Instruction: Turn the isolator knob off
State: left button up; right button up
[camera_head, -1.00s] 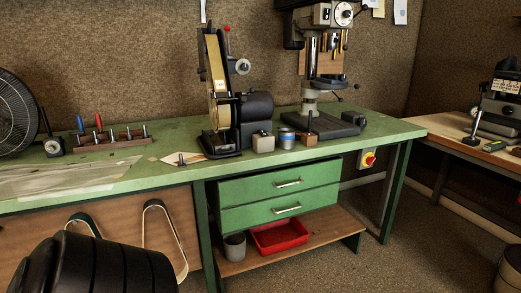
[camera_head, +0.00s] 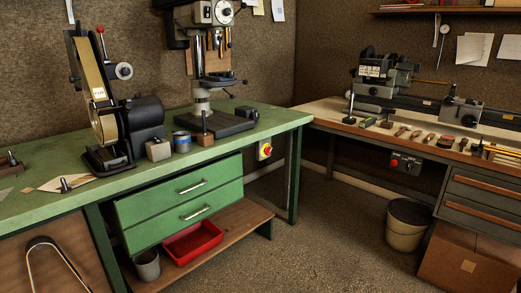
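A small yellow box with a red knob (camera_head: 266,150) is fixed under the right end of the green bench, beside its right leg. I take this to be the isolator knob. It is small in the picture, and I cannot tell which way it is turned. Nothing covers it. Neither of my grippers shows in the head view.
The green bench (camera_head: 60,196) bears a belt sander (camera_head: 108,110) and a drill press (camera_head: 203,80). A lathe (camera_head: 386,84) stands on the right bench, with a grey switch box (camera_head: 406,164) below. A bin (camera_head: 408,225) and a cardboard box (camera_head: 468,262) limit the right; floor (camera_head: 310,235) between is clear.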

aim_at(267, 151)
jog(key=z, duration=0.45)
jog(key=i, duration=2.45)
jog(key=u, duration=0.9)
jog(key=i, duration=0.45)
jog(key=u, duration=0.45)
